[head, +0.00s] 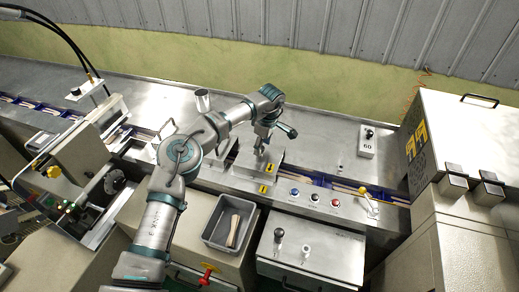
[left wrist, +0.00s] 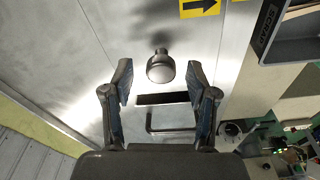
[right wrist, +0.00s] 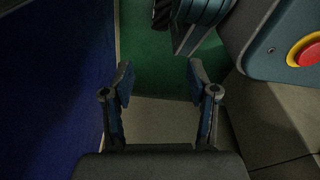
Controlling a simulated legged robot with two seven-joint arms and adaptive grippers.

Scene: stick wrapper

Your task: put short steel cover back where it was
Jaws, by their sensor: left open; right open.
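A steel cover (head: 275,157) with yellow arrow labels lies along the conveyor line in the middle of the head view. My left gripper (head: 262,148) is above it, pointing down. In the left wrist view, the open left gripper (left wrist: 160,88) has nothing between its fingers. A round knob (left wrist: 160,68), a dark slot and a bent handle (left wrist: 168,127) show on the steel below, between and just ahead of the fingers. Contact is not visible, and I cannot tell how the cover is seated. My right gripper (right wrist: 160,85) is open and empty, seen only in the right wrist view.
A grey tray (head: 209,238) holding pale sticks stands in front of the line. Buttons (head: 315,196) sit right of the cover. A steel cup (head: 202,98) and a box marked 60 (head: 367,142) stand on the rear table. A large machine (head: 470,130) closes off the right.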

